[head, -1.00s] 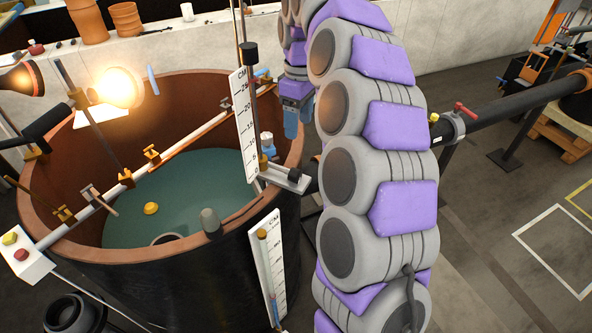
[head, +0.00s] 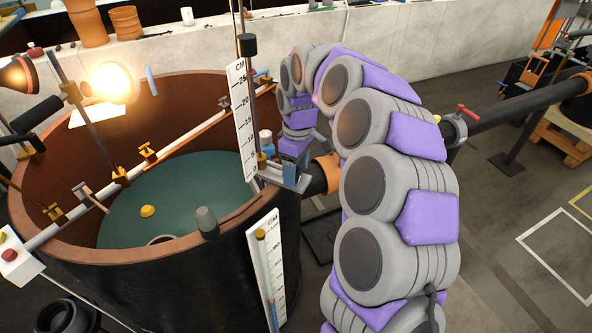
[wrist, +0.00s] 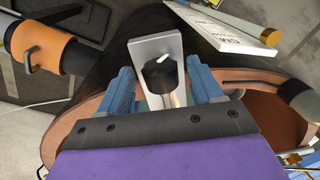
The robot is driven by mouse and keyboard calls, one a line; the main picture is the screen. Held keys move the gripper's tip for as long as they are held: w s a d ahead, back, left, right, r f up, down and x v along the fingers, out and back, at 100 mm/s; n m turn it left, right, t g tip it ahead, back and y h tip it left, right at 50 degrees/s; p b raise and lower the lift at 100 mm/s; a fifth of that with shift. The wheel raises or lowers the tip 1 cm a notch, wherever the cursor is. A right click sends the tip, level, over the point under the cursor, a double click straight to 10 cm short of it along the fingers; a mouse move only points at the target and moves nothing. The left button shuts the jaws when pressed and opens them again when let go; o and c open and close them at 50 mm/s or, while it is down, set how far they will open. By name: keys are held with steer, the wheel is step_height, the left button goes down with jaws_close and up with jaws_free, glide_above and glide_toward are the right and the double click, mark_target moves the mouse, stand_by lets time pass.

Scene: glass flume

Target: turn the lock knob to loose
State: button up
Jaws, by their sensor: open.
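The lock knob (wrist: 159,76) is black with a white pointer mark, on a pale metal bracket (wrist: 152,46) at the tank's rim in the wrist view.
A round tank (head: 60,244) with green water stands at left. A white CM scale (head: 243,120) rises just left of my gripper, and a second scale (head: 267,258) hangs on the tank's outside. A black pipe with an orange collar (head: 326,174) lies right of the bracket. A lit lamp (head: 110,84) stands farther left.

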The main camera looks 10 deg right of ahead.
steer(key=shift+f, duration=0.1)
steer(key=shift+c, duration=0.4)
steer(key=c, duration=1)
steer(key=shift+o, duration=0.2)
steer(key=shift+s+t+h, duration=0.1)
steer(key=shift+t+h, duration=0.5)
steer(key=shift+a, duration=0.1)
steer(key=o, duration=1)
steer(key=shift+o, duration=0.2)
